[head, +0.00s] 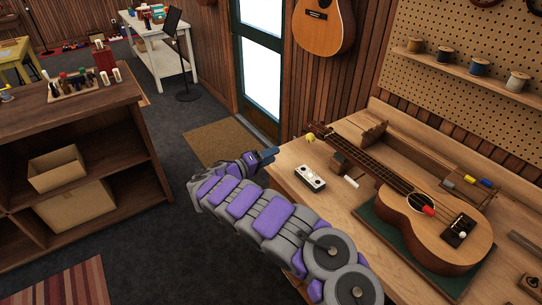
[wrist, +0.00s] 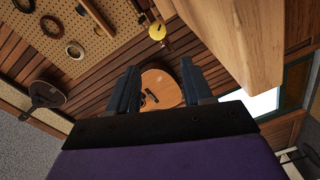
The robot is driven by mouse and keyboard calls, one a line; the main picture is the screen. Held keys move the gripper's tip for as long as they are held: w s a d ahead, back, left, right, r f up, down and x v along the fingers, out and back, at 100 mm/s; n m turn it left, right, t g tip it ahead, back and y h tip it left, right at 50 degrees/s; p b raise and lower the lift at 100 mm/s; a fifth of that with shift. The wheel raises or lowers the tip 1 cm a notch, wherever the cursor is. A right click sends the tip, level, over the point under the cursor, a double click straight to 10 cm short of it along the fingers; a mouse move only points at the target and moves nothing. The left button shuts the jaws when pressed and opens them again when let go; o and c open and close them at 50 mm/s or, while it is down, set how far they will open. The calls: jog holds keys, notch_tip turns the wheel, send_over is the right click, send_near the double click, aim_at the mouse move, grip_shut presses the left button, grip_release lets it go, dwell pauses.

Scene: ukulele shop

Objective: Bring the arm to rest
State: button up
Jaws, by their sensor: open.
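My arm reaches forward along the left edge of the workbench (head: 285,172) in the head view. My gripper (head: 270,154) is at its far end, beside the bench edge and over the floor side. In the wrist view my gripper (wrist: 160,85) shows two dark fingers spread apart with nothing between them. Beyond the gap, a guitar (wrist: 160,90) hangs on the wood wall. The bench's wooden edge (wrist: 237,45) looms close at the upper right of the wrist view.
A ukulele (head: 440,225) lies on a green mat on the bench. A small pale pedal-like box (head: 310,178) and a yellow ball-like item (head: 310,137) sit near the bench's left edge. A wooden shelf unit (head: 75,110) stands left. Dark floor and a doormat (head: 220,140) lie between.

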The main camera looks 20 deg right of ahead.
jog(key=s+d+r+m+g, duration=0.3)
jog(key=s+d+r+g, duration=0.5)
jog(key=s+d+r, duration=0.75)
jog(key=s+r+g+y, duration=0.2)
jog(key=s+y, duration=0.1)
jog(key=s, duration=0.7)
jog(key=s+a+f+y, duration=0.1)
jog(key=s+a+y, duration=0.15)
jog(key=s, duration=0.55)
jog(key=s+a+y, duration=0.2)
jog(key=s+y, duration=0.2)
jog(key=s, duration=0.4)
jog(key=s+a+f+n+t+y, duration=0.1)
jog(key=s+a+f+y, duration=0.1)
jog(key=s+a, duration=0.5)
jog(key=s+a+f+n+y, duration=0.2)
jog(key=s+a+f+y, duration=0.1)
jog(key=s+a+y, duration=0.2)
jog(key=s+a, duration=0.2)
jog(key=a, duration=0.2)
jog(key=shift+t, duration=0.4)
